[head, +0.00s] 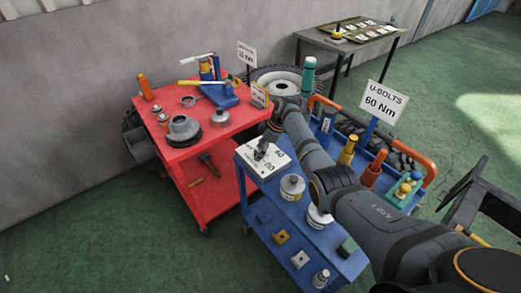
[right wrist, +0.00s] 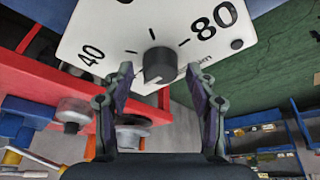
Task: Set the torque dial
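The torque dial is a white panel (right wrist: 110,30) with black marks and the numbers 40 and 80. Its round black knob (right wrist: 160,64) stands out from the panel. In the head view the white panel (head: 281,163) lies on the blue cart, partly covered by my gripper. My right gripper (right wrist: 160,72) is open, one finger at each side of the knob, with gaps visible between fingers and knob. It also shows in the head view (head: 263,149), small and dark over the panel. A sign (head: 382,101) reads "U-BOLTS 60 Nm". My left gripper is not in view.
The blue cart (head: 262,215) carries cans, bottles and an orange handle (head: 416,164). A red cart (head: 205,140) with tools and metal parts stands to its left, bearing smaller signs. A grey table (head: 346,42) stands at the back. Green floor is free at lower left.

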